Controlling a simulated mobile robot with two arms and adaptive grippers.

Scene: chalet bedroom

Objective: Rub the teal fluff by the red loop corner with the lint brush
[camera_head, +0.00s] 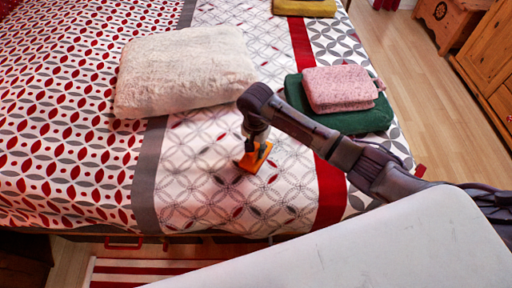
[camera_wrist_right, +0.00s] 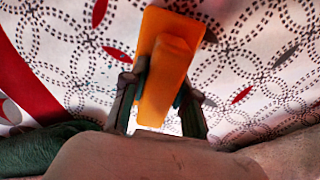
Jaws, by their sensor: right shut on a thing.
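The orange lint brush (camera_head: 255,158) is in my right gripper (camera_head: 254,140), over the patterned white part of the bed cover. In the right wrist view the brush (camera_wrist_right: 165,65) sits between the two dark fingers of my right gripper (camera_wrist_right: 158,100), which are shut on its handle. The brush is close to the cover; I cannot tell whether it touches. A small red tab (camera_head: 420,171) shows at the bed's right edge, perhaps the red loop. My left gripper is not in view.
A cream fluffy cushion (camera_head: 185,72) lies left of my right gripper. A folded pink cloth (camera_head: 340,88) lies on a green folded blanket (camera_head: 365,121) to the right. A mustard folded cloth (camera_head: 304,7) lies at the back.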

